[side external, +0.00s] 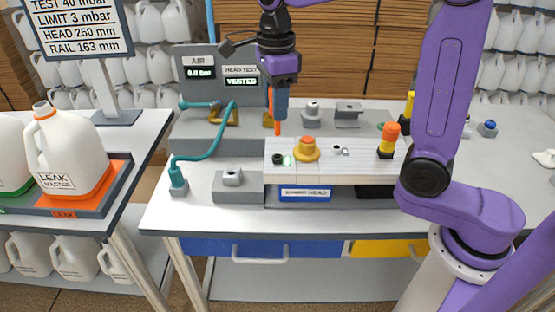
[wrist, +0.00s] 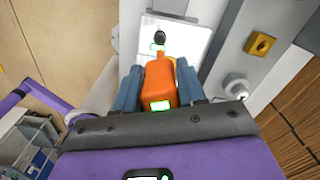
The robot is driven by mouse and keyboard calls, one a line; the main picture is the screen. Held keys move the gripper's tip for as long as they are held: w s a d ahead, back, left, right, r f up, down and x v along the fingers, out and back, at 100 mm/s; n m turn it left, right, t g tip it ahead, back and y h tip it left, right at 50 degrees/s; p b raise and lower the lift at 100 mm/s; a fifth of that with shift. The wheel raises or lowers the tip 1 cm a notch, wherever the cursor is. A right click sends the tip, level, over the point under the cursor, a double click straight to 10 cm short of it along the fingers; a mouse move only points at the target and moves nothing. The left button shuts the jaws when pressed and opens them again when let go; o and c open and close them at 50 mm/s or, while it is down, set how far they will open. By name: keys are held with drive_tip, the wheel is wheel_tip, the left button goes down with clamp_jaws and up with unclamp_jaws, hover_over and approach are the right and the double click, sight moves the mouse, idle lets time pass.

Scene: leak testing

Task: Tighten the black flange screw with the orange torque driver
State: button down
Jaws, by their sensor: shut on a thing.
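My gripper (side external: 278,108) is shut on the orange torque driver (wrist: 160,80), with a blue finger on each side of it in the wrist view. The driver's lit green display (wrist: 160,105) faces the wrist camera. In the side view, the orange driver end (side external: 278,128) points down from the fingers, above the white block and apart from it. A small black part, seemingly the black flange screw (side external: 277,158), sits on the white block's left end, below the driver. It also shows as a dark round top beyond the driver in the wrist view (wrist: 159,38). Its seating cannot be told.
The white block (side external: 330,172) also carries an orange-topped yellow knob (side external: 306,149) just right of the screw and a black-and-orange piece (side external: 388,140). A teal hose (side external: 215,145) runs at left. A grey readout panel (side external: 220,75) stands behind. Jugs (side external: 70,155) sit on the left table.

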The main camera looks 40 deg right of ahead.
drive_tip(key=shift+n, duration=0.4)
drive_tip(key=n, duration=0.5)
drive_tip(key=shift+s, duration=0.1)
drive_tip(key=shift+d+f+n, duration=0.15)
drive_tip(key=shift+d+n, duration=0.25)
drive_tip(key=shift+n, duration=0.2)
drive_tip(key=w+d+f+n, duration=0.2)
drive_tip(key=d+f+n, duration=0.3)
drive_tip(key=d+n, duration=0.6)
drive_tip(key=shift+w+d+n, duration=0.15)
drive_tip(key=shift+d+n, duration=0.05)
drive_tip(key=shift+n, duration=0.5)
